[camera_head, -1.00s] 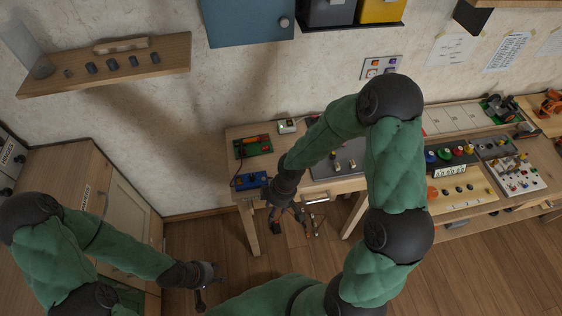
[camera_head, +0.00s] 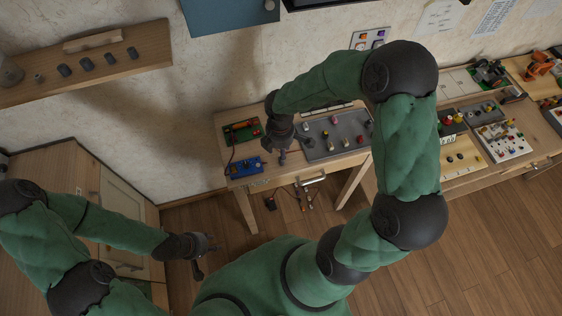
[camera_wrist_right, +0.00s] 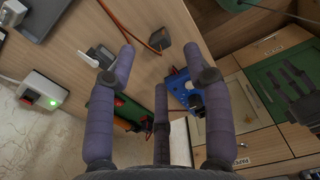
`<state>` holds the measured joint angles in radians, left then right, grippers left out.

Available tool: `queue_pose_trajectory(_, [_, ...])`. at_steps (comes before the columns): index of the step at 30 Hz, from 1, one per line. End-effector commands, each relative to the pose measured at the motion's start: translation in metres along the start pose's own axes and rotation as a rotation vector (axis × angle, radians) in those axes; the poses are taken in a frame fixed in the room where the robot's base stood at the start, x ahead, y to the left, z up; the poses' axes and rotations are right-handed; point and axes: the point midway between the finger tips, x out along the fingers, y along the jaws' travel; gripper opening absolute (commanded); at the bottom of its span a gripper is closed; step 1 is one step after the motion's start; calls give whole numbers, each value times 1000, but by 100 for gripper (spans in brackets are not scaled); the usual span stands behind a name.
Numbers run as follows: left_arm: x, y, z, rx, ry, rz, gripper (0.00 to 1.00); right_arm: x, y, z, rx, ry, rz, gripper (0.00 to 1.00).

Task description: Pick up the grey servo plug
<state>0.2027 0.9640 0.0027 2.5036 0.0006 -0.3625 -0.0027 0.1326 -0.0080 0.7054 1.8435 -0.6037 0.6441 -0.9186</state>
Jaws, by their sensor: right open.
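My right gripper (camera_head: 283,148) is above the small wooden table in the head view. In the right wrist view its fingers (camera_wrist_right: 162,100) are spread, with nothing between them. A dark grey block (camera_wrist_right: 162,55) lies on the tabletop beyond the fingertips, beside an orange-red wire; it may be the grey servo plug, but I cannot tell for sure. A small pale grey piece with a dark end (camera_wrist_right: 98,57) lies to the left, near the left fingertip. My left gripper (camera_head: 206,243) hangs over the floor, away from the table; its jaws are too small to read.
A blue box (camera_head: 246,167) and a green board with red parts (camera_head: 241,132) are on the table's left side. A grey panel with several knobs (camera_head: 345,125) is to the right. A white box with a green light (camera_wrist_right: 40,92) shows in the wrist view.

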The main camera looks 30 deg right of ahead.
Motion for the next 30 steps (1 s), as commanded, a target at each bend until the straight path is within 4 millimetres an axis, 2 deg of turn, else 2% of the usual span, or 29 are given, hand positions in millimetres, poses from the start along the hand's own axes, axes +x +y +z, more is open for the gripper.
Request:
queue_pose_trajectory(5, [4, -1, 0, 0, 0, 0, 40, 11, 0, 0, 2, 1, 0, 51])
queue_pose_trajectory(15, [21, -8, -1, 0, 1, 0, 40, 54, -2, 4, 1, 1, 0, 51])
queue_pose_trajectory(23, [20, -7, -1, 0, 1, 0, 40, 56, -2, 3, 2, 1, 1, 51])
queue_pose_trajectory(24, [20, -7, -1, 0, 1, 0, 40, 56, -2, 3, 2, 1, 1, 40])
queue_pose_trajectory(28, [20, -7, -1, 0, 1, 0, 40, 56, -2, 3, 2, 1, 1, 6])
queue_pose_trajectory(30, [20, -7, -1, 0, 1, 0, 40, 56, -2, 3, 2, 1, 1, 4])
